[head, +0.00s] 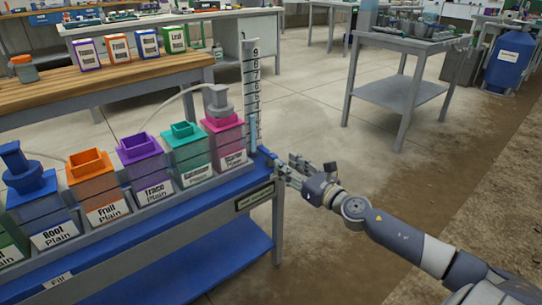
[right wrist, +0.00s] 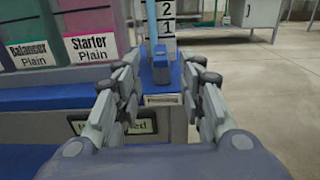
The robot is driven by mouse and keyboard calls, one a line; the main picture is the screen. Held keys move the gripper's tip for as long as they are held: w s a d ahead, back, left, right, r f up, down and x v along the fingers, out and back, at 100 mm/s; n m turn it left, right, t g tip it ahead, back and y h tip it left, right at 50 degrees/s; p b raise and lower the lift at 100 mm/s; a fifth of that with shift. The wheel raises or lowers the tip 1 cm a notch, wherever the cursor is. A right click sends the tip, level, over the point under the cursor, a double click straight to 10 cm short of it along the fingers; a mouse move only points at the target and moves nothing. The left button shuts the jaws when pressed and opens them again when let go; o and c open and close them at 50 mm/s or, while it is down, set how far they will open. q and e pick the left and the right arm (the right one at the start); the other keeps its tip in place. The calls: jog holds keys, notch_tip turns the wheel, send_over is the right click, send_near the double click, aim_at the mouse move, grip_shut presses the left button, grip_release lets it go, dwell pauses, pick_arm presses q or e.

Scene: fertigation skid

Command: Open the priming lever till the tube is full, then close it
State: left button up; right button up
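The priming lever (right wrist: 160,72) is a small blue block at the foot of the scale, above a small label (right wrist: 162,100) at the skid's right end. My right gripper (right wrist: 163,66) is open, with the lever showing between its fingers; I see gaps on both sides, but cannot tell how deep it sits. My left gripper is out of view.
Several coloured dosing units line the skid, the pink Starter unit (head: 224,140) nearest the tube. A grey pump-like top (head: 217,100) on it has a pale hose. A wooden bench (head: 120,85) stands behind. The floor right of the skid is clear up to a metal table (head: 400,92).

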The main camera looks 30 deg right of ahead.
aim_at(276, 157)
jog(key=shift+w+a+b, duration=0.15)
jog(key=shift+w+a, duration=0.05)
jog(key=shift+w, duration=1.95)
jog(key=shift+w+a+b, duration=0.15)
jog(key=shift+w, duration=1.95)
grip_shut()
